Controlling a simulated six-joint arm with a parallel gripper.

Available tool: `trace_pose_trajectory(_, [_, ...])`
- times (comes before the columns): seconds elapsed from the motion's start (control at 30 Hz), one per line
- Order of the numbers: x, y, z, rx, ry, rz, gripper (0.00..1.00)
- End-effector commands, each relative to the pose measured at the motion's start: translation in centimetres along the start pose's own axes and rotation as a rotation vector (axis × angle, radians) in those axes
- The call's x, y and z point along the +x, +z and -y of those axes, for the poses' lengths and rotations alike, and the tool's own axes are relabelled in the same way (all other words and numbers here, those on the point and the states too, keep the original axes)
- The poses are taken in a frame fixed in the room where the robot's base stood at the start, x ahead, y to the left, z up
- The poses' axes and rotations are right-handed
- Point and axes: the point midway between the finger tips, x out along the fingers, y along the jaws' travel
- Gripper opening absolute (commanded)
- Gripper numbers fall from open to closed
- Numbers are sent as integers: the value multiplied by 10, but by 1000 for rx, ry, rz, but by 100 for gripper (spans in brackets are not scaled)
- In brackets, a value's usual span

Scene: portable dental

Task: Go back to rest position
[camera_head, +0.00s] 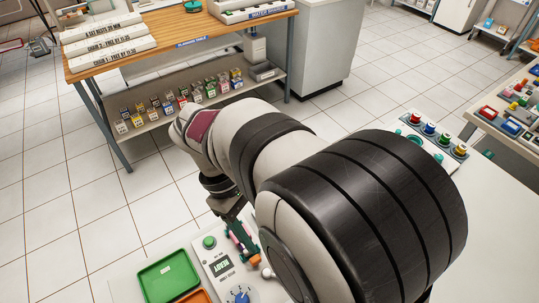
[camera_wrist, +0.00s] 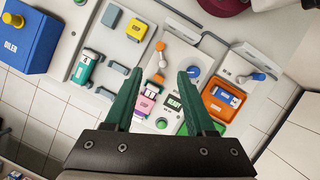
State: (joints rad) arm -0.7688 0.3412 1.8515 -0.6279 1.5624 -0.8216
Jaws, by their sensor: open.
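My gripper (camera_wrist: 160,72) shows in the wrist view with two green fingers spread apart and nothing held between them. It is above the work surface, over a white device with a display (camera_wrist: 173,102). In the head view my gripper (camera_head: 238,232) is low in the middle, partly hidden by my own arm, above the same device, whose display reads READY (camera_head: 222,265). A pink and white item (camera_wrist: 147,102) shows beyond the fingers in the wrist view; the left finger partly covers its surroundings.
A green tray (camera_head: 168,280) and an orange tray (camera_head: 196,297) lie beside the device. A blue OILER box (camera_wrist: 28,42) stands at the upper left of the wrist view. A wooden bench (camera_head: 175,37) and a side table with coloured parts (camera_head: 510,112) stand farther off.

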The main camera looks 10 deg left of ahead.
Motion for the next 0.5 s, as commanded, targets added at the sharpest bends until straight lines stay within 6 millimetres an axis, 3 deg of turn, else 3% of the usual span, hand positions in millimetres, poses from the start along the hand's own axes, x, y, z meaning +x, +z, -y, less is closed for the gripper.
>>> trace_pose_trajectory(0.2, [0, 0, 0, 3, -1, 0, 55])
trace_pose_trajectory(0.27, [-1, 10, -3, 57, -17, -16, 55])
trace_pose_trajectory(0.37, [-3, 63, -9, 380, -111, -98, 55])
trace_pose_trajectory(0.4, [0, 90, -6, 569, -167, -139, 55])
trace_pose_trajectory(0.5, [12, 142, 13, 1031, -309, -232, 55])
